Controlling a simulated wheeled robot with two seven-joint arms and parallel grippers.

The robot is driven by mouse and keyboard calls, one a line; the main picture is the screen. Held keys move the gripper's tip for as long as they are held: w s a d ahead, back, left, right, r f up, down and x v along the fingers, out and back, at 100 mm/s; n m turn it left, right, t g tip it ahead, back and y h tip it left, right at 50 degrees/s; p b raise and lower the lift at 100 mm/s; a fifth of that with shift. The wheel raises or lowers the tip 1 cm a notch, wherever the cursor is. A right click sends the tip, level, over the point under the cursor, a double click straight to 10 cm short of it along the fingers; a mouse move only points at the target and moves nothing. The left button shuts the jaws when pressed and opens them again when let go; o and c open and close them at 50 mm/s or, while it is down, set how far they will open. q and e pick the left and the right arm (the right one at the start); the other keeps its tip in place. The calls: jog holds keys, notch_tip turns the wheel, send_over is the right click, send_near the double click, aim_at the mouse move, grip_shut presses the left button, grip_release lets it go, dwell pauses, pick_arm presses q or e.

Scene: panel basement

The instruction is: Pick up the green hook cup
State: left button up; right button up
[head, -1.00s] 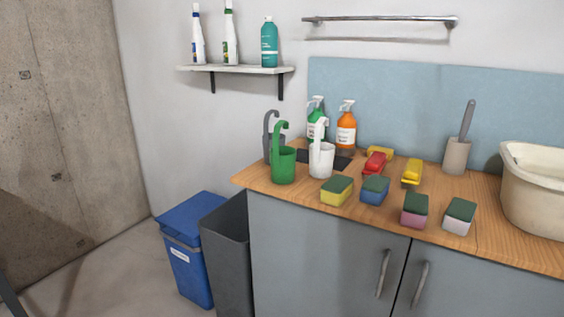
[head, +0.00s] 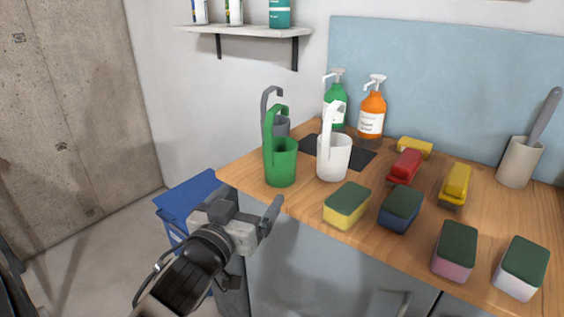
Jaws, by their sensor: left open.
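The green hook cup (head: 281,163) stands upright at the left front of the wooden counter, its hook rising from its rim. A white hook cup (head: 334,158) stands just to its right, and a grey hook cup (head: 279,124) is partly hidden behind it. My left gripper (head: 272,216) is open and empty, in front of and below the green cup, by the counter's front left edge. It is apart from the cup. My right gripper is not in view.
Sponges stand along the counter front, the nearest a yellow one (head: 347,205). Red (head: 405,165) and yellow (head: 456,183) brushes lie behind. Green (head: 336,97) and orange (head: 371,110) pump bottles stand at the back. A blue bin (head: 186,193) is below left. A shelf (head: 245,31) hangs above.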

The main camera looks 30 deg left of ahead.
aim_at(272, 167)
pick_arm(q)
jog(key=x, duration=0.9)
jog(key=shift+w+p, duration=0.35)
jog(key=shift+p, duration=0.05)
jog(key=shift+f+x, duration=0.2)
jog(key=shift+x, duration=1.25)
jog(key=shift+f+x, duration=0.2)
jog(key=shift+x, duration=1.3)
jog(key=shift+d, duration=0.25)
jog(key=c, duration=1.1)
